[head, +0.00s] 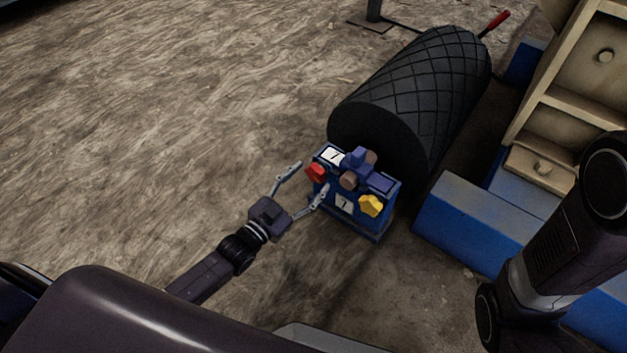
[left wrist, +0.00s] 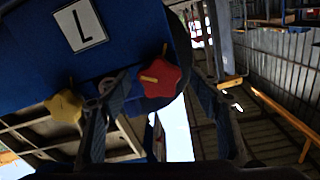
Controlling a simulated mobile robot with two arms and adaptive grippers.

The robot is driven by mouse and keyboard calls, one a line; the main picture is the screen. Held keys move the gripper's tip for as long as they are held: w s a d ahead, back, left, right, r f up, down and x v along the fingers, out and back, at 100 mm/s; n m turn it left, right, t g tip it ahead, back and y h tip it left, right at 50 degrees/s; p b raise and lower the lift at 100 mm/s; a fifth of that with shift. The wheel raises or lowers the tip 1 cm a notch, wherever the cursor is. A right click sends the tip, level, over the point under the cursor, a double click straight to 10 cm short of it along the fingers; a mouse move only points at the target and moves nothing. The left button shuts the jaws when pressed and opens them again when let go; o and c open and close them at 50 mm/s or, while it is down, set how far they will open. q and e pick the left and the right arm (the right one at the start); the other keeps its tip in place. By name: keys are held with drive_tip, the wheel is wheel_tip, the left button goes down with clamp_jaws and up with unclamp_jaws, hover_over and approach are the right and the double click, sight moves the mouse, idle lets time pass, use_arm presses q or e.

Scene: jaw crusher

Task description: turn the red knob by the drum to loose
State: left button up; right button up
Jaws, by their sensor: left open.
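The red knob (head: 315,173) is a lobed knob on the left side of a blue box (head: 349,220) at the near end of the black drum (head: 415,90). My left gripper (head: 312,177) is open, its fingers spread and pointing at the red knob. In the left wrist view the red knob (left wrist: 162,77), with a yellowish mark on its face, lies between the two fingers with gaps at both sides. I see no finger clearly touching it. My right gripper is out of view; only part of my right arm shows at the right.
A yellow knob (head: 371,205) sits on the same box, right of the red one, near white labels (head: 344,204). A blue beam (head: 480,222) and beige machine frame (head: 570,90) stand to the right. The ground at the left is clear.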

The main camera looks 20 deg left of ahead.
use_arm(q)
drive_tip(key=shift+b+x, duration=0.35)
drive_tip(key=shift+x, duration=0.85)
drive_tip(key=shift+s, duration=0.1)
drive_tip(key=c, duration=1.2)
drive_tip(key=shift+o, duration=0.2)
drive_tip(key=shift+r+n+p, duration=0.15)
drive_tip(key=shift+n+p, duration=0.15)
drive_tip(key=shift+p, duration=0.15)
drive_tip(key=shift+n, duration=0.4)
drive_tip(key=o, duration=1.2)
drive_tip(key=shift+c, duration=0.2)
